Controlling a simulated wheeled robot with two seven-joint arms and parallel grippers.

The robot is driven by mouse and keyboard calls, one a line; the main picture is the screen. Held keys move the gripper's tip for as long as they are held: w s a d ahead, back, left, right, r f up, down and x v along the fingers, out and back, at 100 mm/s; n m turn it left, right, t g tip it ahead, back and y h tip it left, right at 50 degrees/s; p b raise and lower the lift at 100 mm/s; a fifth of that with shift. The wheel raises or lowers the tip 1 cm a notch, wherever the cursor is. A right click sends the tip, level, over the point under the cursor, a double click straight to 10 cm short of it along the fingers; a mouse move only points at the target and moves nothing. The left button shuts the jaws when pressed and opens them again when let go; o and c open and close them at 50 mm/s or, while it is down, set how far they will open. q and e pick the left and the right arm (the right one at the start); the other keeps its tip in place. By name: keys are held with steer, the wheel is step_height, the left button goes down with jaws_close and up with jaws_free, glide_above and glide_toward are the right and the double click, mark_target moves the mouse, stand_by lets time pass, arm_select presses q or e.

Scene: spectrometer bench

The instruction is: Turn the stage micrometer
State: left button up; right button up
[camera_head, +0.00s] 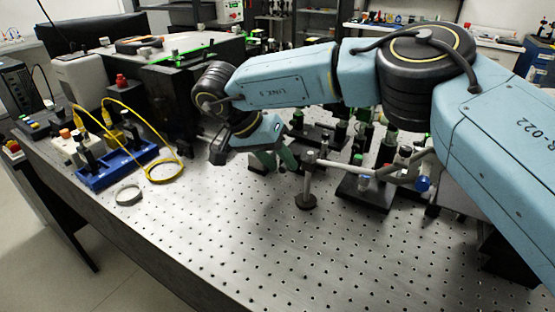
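My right arm reaches in from the right and bends down at its wrist over the middle of the bench. My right gripper (277,163) points down, with its two greenish fingers apart. It is low over the bench, beside a small dark block with a pale side (258,168) that may be part of a stage. The fingers and wrist partly cover this spot. I cannot make out the stage micrometer itself, nor whether a finger touches anything. My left gripper is not in view.
A post on a round base (306,201) stands just right of the gripper. Several optics mounts crowd behind it. A blue tray (117,172), yellow cable (165,178) and metal ring (128,195) lie left. The perforated bench (240,240) is clear in front.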

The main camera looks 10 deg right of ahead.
jaws_close()
steer(key=shift+d+r, duration=0.1)
steer(key=shift+s+d+t+y, duration=0.1)
steer(key=shift+t+y, duration=0.2)
steer(key=shift+y, duration=0.1)
steer(key=shift+m+t+y, duration=0.3)
steer(key=shift+s+d+y, duration=0.1)
steer(key=shift+y, duration=0.2)
steer(key=shift+s+t+y+b, duration=0.1)
steer(key=shift+t+y+b, duration=0.25)
steer(key=shift+t, duration=0.25)
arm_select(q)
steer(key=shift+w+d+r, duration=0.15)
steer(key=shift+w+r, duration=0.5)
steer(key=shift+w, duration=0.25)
